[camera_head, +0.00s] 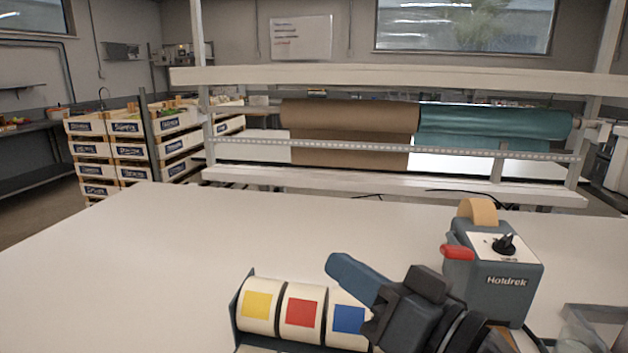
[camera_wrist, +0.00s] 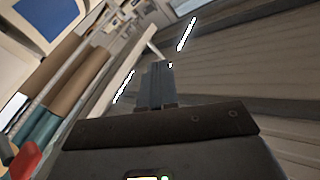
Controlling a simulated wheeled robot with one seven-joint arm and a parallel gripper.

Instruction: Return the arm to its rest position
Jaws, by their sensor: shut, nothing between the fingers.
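My gripper (camera_head: 343,268) is above the white table at the lower middle of the head view, pointing up and to the left. Its blue-grey fingers are together and hold nothing. In the wrist view the closed fingers (camera_wrist: 157,84) point at the far room and ceiling, with no object between them. My forearm runs toward the lower right of the head view and hides part of the label holder and the table behind it.
A holder with yellow, red and blue label rolls (camera_head: 303,311) stands just left of my gripper. A grey Holdrek dispenser (camera_head: 510,285) with a red lever stands to the right. A clear bin (camera_head: 597,325) is at the lower right. The table's left part (camera_head: 130,270) is free. Brown and teal paper rolls (camera_head: 350,118) hang behind.

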